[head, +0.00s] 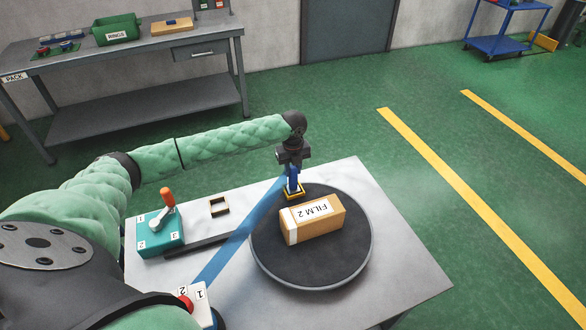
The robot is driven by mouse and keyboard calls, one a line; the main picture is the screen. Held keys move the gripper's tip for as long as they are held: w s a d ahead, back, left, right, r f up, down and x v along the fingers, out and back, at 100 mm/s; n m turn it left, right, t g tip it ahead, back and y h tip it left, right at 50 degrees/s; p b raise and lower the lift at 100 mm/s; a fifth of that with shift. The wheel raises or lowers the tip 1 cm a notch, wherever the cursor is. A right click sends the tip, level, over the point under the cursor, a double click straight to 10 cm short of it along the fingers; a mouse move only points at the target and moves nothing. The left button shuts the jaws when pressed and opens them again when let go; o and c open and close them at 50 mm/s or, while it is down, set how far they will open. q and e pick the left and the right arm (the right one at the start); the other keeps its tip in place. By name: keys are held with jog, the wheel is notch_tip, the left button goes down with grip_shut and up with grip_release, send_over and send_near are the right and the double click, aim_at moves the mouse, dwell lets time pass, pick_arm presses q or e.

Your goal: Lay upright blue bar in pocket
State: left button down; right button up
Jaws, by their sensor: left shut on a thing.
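My left gripper (292,181) points down over the back edge of the round dark turntable (313,270). It is shut on a small upright blue bar (293,171), mostly covered by the fingers. A yellow piece (293,194) shows at the bar's lower end; I cannot tell whether it is a stand or part of the gripper, nor whether the bar touches anything below. A small open rectangular frame (219,207), which looks like the pocket, lies on the grey table (405,262) left of the gripper. My right gripper is not in view.
A box marked FILM 2 (312,219) lies on the turntable close in front of the gripper. A teal lever box (160,232) stands at the table's left. A red-button box (197,304) is at the front.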

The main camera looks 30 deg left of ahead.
pick_arm(q)
jog(key=shift+f, duration=0.45)
jog(key=c, duration=1.6)
grip_release()
jog(key=o, duration=0.4)
jog(key=shift+o, duration=0.7)
jog(key=shift+r+b, duration=0.35)
jog(key=shift+b, duration=0.05)
notch_tip(320, 180, up, 6)
jog(key=shift+f+b, duration=0.1)
jog(key=shift+b, duration=1.1)
jog(key=shift+r, duration=0.7)
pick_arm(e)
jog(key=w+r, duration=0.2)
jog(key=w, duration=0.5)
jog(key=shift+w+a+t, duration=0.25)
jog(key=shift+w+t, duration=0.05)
pick_arm(q)
jog(key=shift+f, duration=0.15)
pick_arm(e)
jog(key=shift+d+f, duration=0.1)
